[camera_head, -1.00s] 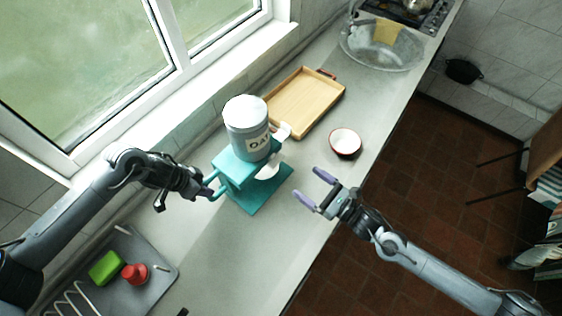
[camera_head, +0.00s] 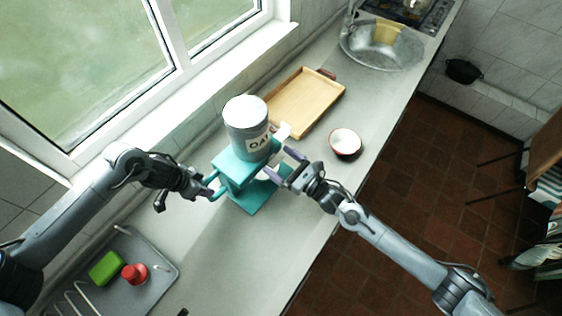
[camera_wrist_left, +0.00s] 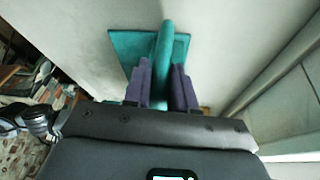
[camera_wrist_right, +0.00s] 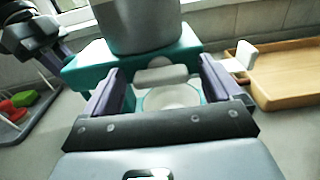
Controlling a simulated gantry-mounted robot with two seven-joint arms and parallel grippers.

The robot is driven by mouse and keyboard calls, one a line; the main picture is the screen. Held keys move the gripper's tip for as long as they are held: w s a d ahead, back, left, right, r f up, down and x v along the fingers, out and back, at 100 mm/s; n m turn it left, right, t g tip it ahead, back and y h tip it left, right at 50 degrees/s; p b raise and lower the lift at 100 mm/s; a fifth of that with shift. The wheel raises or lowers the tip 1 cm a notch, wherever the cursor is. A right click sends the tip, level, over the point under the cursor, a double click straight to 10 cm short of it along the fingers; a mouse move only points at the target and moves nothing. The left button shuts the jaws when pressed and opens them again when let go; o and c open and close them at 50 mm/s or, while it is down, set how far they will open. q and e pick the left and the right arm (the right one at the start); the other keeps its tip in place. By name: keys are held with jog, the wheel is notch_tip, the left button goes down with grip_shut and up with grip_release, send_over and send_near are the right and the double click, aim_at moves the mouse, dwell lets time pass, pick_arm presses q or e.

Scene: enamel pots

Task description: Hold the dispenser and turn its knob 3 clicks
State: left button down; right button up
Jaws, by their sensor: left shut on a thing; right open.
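The dispenser (camera_head: 238,168) is a teal stand on the counter holding a grey canister with a white lid and an oat label (camera_head: 247,130). My left gripper (camera_head: 212,188) is shut on its teal handle; the left wrist view shows the handle (camera_wrist_left: 163,60) between the purple fingers (camera_wrist_left: 160,85). My right gripper (camera_head: 281,164) is open at the dispenser's right side. In the right wrist view a whitish knob (camera_wrist_right: 161,75) lies between its open fingers (camera_wrist_right: 158,85), with no clear contact. A white paddle-like part (camera_wrist_right: 243,55) sticks out at the right.
A wooden tray (camera_head: 325,113) lies behind the dispenser. A bowl with a red outside (camera_head: 346,143) stands to the right near the counter edge. A grey rack (camera_head: 158,284) with a green sponge (camera_head: 105,268) and a red item (camera_head: 135,273) is at lower left.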

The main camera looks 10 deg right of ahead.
jog(key=c, duration=1.1)
jog(key=shift+o, duration=0.2)
jog(key=shift+m, duration=0.4)
